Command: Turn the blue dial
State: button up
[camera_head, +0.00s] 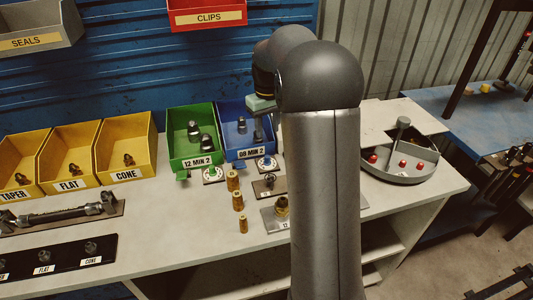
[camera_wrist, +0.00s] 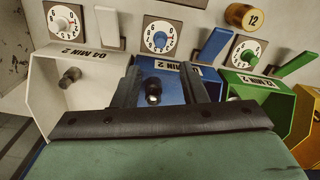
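The blue dial (camera_wrist: 160,37) is a small blue knob on a white numbered face, set on a dark square plate. It lies just beyond my fingertips in the wrist view, and it also shows on the bench in the head view (camera_head: 266,163). My gripper (camera_wrist: 158,72) has its two dark fingers apart, with nothing held between them. The fingers are over the blue bin (camera_wrist: 170,91), and a dark fitting (camera_wrist: 153,92) in that bin shows between them. In the head view my arm hides part of the gripper.
A blue lever (camera_wrist: 215,45) stands close beside the blue dial. A white dial (camera_wrist: 62,20) and a green dial (camera_wrist: 249,57) sit either side. Brass fittings (camera_head: 238,200) stand on the bench. A green bin (camera_head: 183,157) and yellow bins (camera_head: 122,145) line the back.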

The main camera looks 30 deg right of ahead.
aim_at(267, 156)
notch_tip(267, 156, down, 10)
jog(key=shift+f+p, duration=0.25)
jog(key=shift+p, duration=0.1)
grip_shut()
